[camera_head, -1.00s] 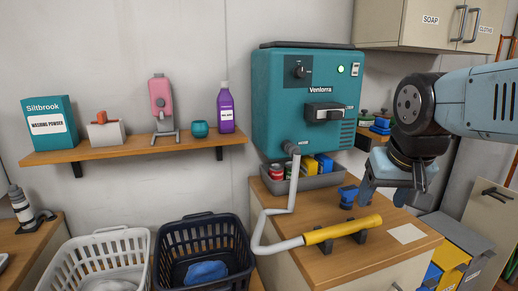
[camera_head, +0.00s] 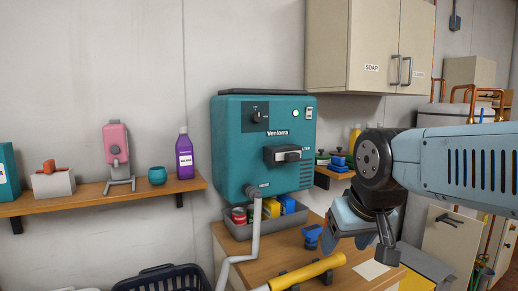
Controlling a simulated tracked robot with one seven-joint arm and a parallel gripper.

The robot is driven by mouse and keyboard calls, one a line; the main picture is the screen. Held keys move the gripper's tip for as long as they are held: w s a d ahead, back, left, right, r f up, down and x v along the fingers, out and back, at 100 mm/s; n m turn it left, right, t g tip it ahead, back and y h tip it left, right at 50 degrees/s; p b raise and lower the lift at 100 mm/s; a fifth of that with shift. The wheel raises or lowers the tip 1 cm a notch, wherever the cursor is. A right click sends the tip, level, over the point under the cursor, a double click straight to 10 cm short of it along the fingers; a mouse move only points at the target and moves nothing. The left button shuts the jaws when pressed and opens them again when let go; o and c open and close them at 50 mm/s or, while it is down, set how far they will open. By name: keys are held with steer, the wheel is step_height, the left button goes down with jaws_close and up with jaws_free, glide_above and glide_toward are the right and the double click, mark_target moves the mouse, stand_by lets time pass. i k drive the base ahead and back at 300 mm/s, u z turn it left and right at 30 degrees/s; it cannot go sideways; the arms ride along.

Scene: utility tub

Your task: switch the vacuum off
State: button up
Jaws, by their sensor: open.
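The teal vacuum unit (camera_head: 235,150), labelled Venlorra, is fixed on the wall above the wooden counter. Its front has a black rotary knob (camera_head: 257,117) at upper left, a lit green lamp (camera_head: 295,114) and a white rocker switch (camera_head: 309,113) at upper right. A dark drawer-like handle (camera_head: 283,155) sits below them. The rocker's position is too small to tell.
A grey bin (camera_head: 238,229) with cans and boxes stands under the unit. A blue object (camera_head: 312,236) stands on the counter near my gripper. A cabinet (camera_head: 350,45) hangs at upper right. A wall shelf (camera_head: 95,195) holds several items at left.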

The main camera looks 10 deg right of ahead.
mark_target(309, 109)
steer(key=k, duration=1.3)
steer(key=u, duration=0.5)
steer(key=i, duration=1.6)
steer(key=z, duration=0.65)
